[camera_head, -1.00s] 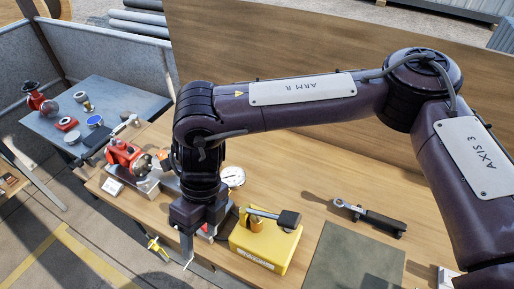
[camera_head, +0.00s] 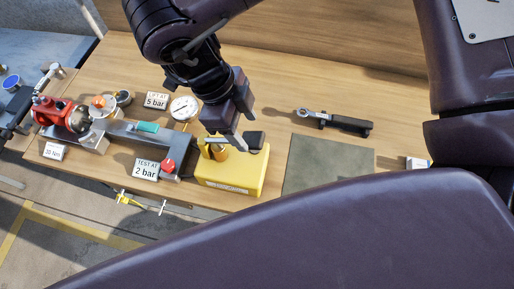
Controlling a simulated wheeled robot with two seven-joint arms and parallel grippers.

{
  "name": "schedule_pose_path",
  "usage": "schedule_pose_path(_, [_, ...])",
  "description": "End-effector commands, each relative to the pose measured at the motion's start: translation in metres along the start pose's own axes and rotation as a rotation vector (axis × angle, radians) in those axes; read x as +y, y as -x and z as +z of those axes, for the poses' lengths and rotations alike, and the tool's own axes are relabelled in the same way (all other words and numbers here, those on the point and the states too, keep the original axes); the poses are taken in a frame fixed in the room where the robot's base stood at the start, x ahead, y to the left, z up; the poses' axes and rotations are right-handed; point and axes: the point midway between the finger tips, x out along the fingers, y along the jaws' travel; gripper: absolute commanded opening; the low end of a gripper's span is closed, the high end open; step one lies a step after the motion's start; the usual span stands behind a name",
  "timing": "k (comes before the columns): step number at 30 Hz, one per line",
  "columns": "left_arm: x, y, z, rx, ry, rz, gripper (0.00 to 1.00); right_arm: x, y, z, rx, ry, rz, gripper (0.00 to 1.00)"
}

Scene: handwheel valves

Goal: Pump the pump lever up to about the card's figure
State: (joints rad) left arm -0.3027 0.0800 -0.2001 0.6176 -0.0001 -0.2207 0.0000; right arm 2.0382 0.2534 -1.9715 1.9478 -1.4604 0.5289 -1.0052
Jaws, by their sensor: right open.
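The yellow pump (camera_head: 232,180) sits on the bench below my right gripper. Its lever ends in a black grip (camera_head: 255,140) on the right and lies low over the pump. My right gripper (camera_head: 233,141) is open, pointing down right at the lever beside the black grip; whether the lever lies between its fingers cannot be told. A card reading "TEST AT 2 bar" (camera_head: 146,170) and one reading "LIFT AT 5 bar" (camera_head: 157,101) stand left of the pump. A white round gauge (camera_head: 183,108) stands behind; its needle is too small to read. My left gripper is out of view.
A red valve (camera_head: 52,112) and a block with a red knob (camera_head: 168,168) stand on the left. A torque wrench (camera_head: 335,122) and a grey-green mat (camera_head: 327,166) lie to the right. My own arm covers the lower right.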

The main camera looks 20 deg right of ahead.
Motion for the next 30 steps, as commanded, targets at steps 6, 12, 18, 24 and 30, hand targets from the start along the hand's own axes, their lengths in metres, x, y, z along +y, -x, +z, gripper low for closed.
schedule_pose_path(6, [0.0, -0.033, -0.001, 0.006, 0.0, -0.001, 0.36, 0.0, -0.03, 0.002, -0.001, 0.0, 0.0, 0.56])
schedule_pose_path(12, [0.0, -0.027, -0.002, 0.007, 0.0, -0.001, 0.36, 0.0, -0.025, 0.0, 0.0, 0.0, 0.001, 0.56])
schedule_pose_path(18, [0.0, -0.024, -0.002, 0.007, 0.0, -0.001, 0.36, 0.0, -0.027, 0.0, 0.0, 0.0, 0.001, 0.56])
schedule_pose_path(24, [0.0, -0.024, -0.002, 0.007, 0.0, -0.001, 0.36, 0.0, -0.028, 0.0, 0.0, 0.0, 0.001, 0.5])
schedule_pose_path(30, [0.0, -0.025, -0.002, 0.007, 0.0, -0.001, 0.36, 0.0, -0.028, 0.0, 0.0, 0.0, 0.0, 0.24])
